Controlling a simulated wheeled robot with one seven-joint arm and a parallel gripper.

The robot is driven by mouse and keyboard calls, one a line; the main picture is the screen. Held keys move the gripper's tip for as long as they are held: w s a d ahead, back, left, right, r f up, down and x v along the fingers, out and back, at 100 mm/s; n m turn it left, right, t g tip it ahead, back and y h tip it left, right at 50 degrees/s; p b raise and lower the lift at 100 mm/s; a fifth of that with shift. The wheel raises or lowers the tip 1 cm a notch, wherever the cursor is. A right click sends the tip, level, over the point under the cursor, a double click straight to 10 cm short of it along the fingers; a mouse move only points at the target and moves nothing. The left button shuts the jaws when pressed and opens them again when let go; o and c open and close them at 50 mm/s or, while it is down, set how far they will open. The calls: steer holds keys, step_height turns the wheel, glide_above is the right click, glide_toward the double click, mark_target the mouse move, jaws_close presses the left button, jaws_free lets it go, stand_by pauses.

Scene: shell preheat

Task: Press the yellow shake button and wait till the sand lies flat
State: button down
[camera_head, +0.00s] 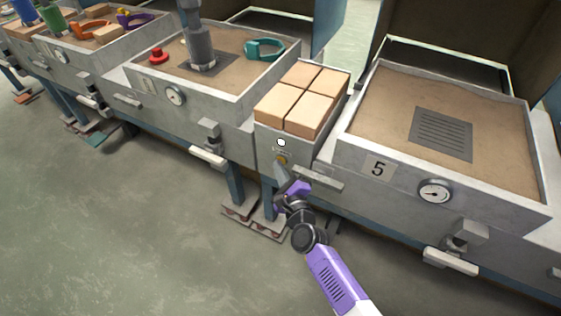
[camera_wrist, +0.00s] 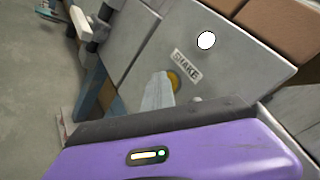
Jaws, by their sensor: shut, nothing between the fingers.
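The yellow shake button (camera_head: 281,160) is on the front panel of the narrow grey cabinet that bears the tan bricks. In the wrist view the yellow button (camera_wrist: 174,80) sits below a "SHAKE" label (camera_wrist: 187,67), partly hidden by my fingertips. A white round lamp (camera_wrist: 206,40) is above the label; it also shows in the head view (camera_head: 281,142). My gripper (camera_head: 280,168) is shut and empty, its tips at or just in front of the button; I cannot tell if they touch it. The sand (camera_head: 380,105) in box 5 at right looks level around a dark grille (camera_head: 441,133).
Tan bricks (camera_head: 310,103) lie on top of the cabinet. A handle bar (camera_head: 319,178) sticks out right of the button. The sand box to the left (camera_head: 225,85) holds a red knob, a grey post and a teal ring. Pedals (camera_head: 256,222) stand near the floor below. The floor at left is clear.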

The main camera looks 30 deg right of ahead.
steer(key=shift+s+a+p, duration=0.5)
steer(key=shift+s+a, duration=0.05)
steer(key=shift+a, duration=0.1)
steer(key=shift+s+a+p, duration=0.65)
steer(key=shift+s+a, duration=0.1)
steer(key=shift+a, duration=0.3)
steer(key=shift+s+a+p, duration=0.6)
steer(key=shift+s+a, duration=0.1)
steer(key=shift+a, duration=0.3)
